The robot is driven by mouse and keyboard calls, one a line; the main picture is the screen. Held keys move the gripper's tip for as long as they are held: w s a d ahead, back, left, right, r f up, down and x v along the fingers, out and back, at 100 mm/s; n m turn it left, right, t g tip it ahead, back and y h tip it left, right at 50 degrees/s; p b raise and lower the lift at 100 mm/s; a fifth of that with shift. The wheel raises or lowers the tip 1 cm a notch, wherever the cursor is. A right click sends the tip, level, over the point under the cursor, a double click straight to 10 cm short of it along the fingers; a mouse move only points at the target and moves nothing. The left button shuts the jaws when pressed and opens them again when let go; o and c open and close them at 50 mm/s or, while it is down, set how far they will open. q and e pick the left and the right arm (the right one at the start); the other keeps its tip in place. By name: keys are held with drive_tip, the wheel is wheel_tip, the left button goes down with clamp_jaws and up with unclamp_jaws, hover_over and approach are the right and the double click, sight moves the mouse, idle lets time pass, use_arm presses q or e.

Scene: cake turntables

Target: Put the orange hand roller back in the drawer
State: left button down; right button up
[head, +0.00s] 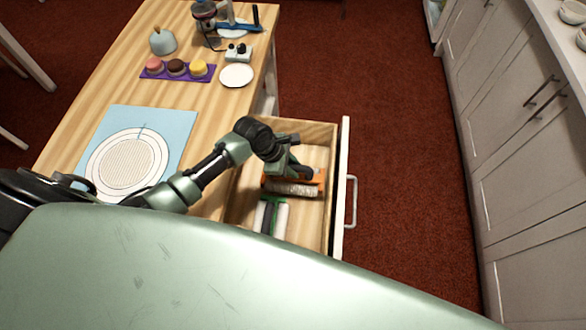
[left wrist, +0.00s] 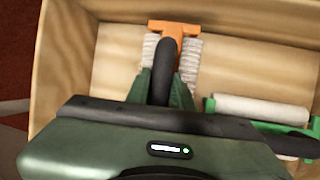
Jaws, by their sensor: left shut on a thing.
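The orange hand roller (head: 307,188) is inside the open wooden drawer (head: 329,160), with its orange frame and pale fluffy rolls visible. My left gripper (head: 290,170) reaches down into the drawer and is shut on the roller's dark handle. In the left wrist view, the dark handle (left wrist: 166,68) stands between my left gripper's fingers (left wrist: 162,86), with the orange frame (left wrist: 174,28) beyond. I cannot tell whether the roller touches the drawer floor. My right gripper is out of view.
A green-framed roller with white rolls (head: 271,217) lies in the drawer, nearer me; it also shows in the left wrist view (left wrist: 262,109). The wooden table (head: 108,88) holds a blue mat (head: 178,120), a purple tray of cakes (head: 150,76) and a white plate (head: 237,75).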

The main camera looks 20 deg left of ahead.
use_arm(q)
drive_tip(key=shift+w+f, duration=0.1)
drive_tip(key=shift+f, duration=0.5)
drive_tip(key=shift+f, duration=0.25)
drive_tip(key=shift+s+f, duration=0.3)
drive_tip(key=shift+f, duration=0.15)
drive_tip(key=c, duration=1.2)
unclamp_jaws()
drive_tip(key=shift+s+f, duration=0.1)
drive_tip(key=shift+f, duration=0.05)
drive_tip(key=shift+c, duration=0.2)
drive_tip(key=shift+w, duration=0.3)
drive_tip(key=shift+r, duration=0.65)
drive_tip(key=v, duration=1.2)
drive_tip(key=shift+r+p, duration=0.2)
drive_tip(key=shift+p, duration=0.25)
